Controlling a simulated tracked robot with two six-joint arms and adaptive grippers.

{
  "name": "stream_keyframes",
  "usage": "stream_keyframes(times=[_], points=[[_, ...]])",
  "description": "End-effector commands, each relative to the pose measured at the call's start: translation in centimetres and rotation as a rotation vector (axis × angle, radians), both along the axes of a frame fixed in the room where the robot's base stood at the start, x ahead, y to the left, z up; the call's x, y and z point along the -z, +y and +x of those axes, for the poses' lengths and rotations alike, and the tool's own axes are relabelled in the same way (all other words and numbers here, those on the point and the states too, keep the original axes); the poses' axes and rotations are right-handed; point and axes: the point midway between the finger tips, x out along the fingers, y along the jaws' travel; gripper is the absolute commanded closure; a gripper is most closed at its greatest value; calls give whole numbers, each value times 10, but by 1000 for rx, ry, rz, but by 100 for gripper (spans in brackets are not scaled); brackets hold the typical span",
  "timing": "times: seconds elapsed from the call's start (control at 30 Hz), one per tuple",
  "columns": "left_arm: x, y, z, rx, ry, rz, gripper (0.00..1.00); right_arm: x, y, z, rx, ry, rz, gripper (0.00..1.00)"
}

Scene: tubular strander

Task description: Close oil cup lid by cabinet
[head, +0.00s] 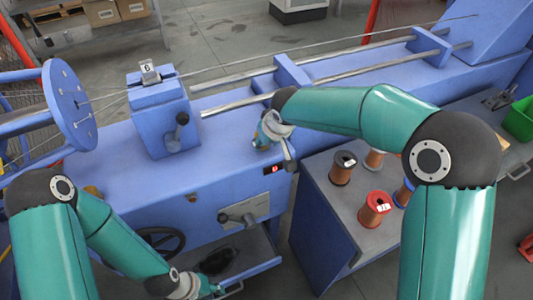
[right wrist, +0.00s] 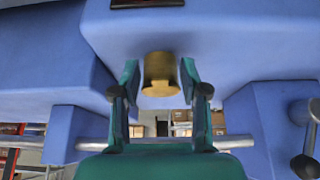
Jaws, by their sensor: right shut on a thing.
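A brass oil cup (right wrist: 160,74) sits against the blue machine surface in the right wrist view. I cannot make out the lid apart from the cup body. In the head view my right wrist is over the machine's front edge, near the red display, and the cup is hidden there. My left gripper (head: 209,287) is low at the bottom of the head view, by the open drawer and away from the cup. Its finger opening is too small to tell.
A cabinet (head: 325,205) with several wire spools stands right of the machine front. A handwheel (head: 160,240) and an open drawer (head: 240,280) are near my left arm.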

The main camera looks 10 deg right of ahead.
Motion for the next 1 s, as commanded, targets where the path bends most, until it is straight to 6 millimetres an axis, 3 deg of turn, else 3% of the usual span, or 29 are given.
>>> stream_keyframes(times=[0.03, 0.2, 0.73, 0.77, 0.9, 1.0], points=[[15, 0, 0, 0, 0, 0, 70, 8, 0, -1, -1, -13, 4, 91], [28, 0, 0, 0, 0, 0, 70, 7, 0, -1, -2, -46, 15, 91], [31, 0, 0, 0, 0, 0, 70, 4, 1, -1, -2, -59, 19, 91], [31, 0, 0, 0, 0, 0, 70, 5, 1, -1, -2, -59, 19, 53], [31, 0, 0, 0, 0, 0, 70, 4, 1, -1, -2, -60, 19, 29], [31, 0, 0, 0, 0, 0, 70, 4, 1, -1, -1, -60, 20, 29]])
